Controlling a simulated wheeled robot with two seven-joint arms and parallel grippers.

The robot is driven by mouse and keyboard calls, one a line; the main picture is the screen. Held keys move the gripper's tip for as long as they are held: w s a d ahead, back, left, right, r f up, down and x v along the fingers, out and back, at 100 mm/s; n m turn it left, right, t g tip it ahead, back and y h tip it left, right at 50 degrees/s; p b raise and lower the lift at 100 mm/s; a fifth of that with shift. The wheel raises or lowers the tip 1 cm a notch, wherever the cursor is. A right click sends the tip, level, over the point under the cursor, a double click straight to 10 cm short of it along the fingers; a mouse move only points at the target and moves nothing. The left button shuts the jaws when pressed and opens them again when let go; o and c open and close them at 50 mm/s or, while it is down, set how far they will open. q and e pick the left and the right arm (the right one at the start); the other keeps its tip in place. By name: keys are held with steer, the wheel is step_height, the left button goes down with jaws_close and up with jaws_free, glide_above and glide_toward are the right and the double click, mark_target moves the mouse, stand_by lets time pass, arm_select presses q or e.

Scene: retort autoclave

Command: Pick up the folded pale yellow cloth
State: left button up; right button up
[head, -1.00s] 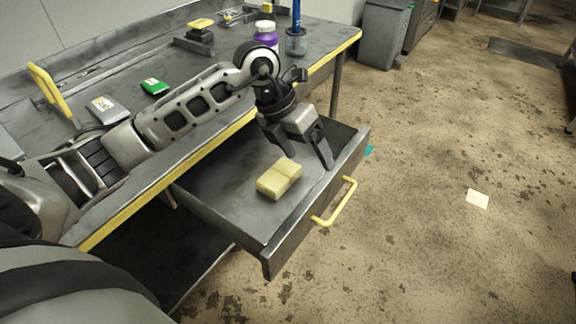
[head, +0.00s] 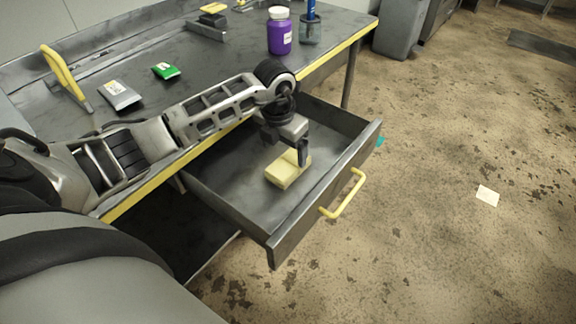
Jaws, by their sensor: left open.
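The folded pale yellow cloth (head: 284,173) lies on the floor of the open drawer (head: 232,196), near its middle. My left gripper (head: 290,158) is over the cloth's far side, pointing down and open. One finger stands at the right side of the cloth; the other finger is largely hidden. I cannot tell whether the finger touches the cloth. My right gripper is not in view.
The drawer has raised walls and a yellow handle (head: 344,194) on its front. The bench (head: 150,115) above holds a purple bottle (head: 280,36), a green packet (head: 166,71), a grey packet (head: 119,95) and a yellow-handled tool (head: 62,70). The drawer floor around the cloth is clear.

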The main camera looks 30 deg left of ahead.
mark_target(288, 163)
arm_select(q)
steer(key=f, duration=0.4)
steer(key=shift+w+d+f, duration=0.3)
steer(key=shift+w+f, duration=0.05)
steer(key=c, duration=1.1)
steer(key=shift+o, duration=0.2)
